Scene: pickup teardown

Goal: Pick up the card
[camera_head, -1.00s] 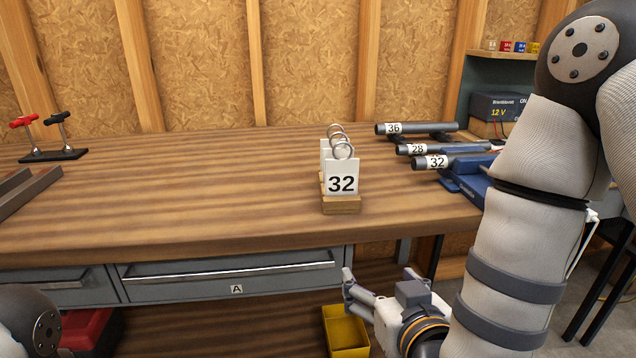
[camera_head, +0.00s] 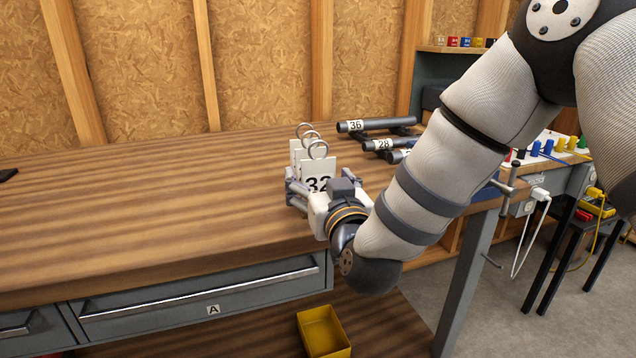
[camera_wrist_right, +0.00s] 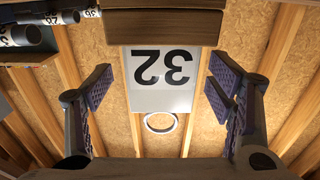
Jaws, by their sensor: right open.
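White cards with metal rings stand one behind another on the bench; the front card (camera_head: 321,168) reads 32. In the right wrist view this card (camera_wrist_right: 160,98) appears upside down, upright in a wooden block (camera_wrist_right: 165,26), with its ring (camera_wrist_right: 175,127) at the free edge. My right gripper (camera_head: 313,190) is at the card. In the wrist view its open fingers (camera_wrist_right: 160,92) are on either side of the card, with a gap at both sides. The gripper hides the lower card and most of the block in the head view. My left gripper is out of view.
Grey tubes labelled 36 (camera_head: 378,124) and 28 (camera_head: 402,143) lie behind and right of the cards. A yellow bin (camera_head: 324,331) sits below, near the drawer (camera_head: 200,297).

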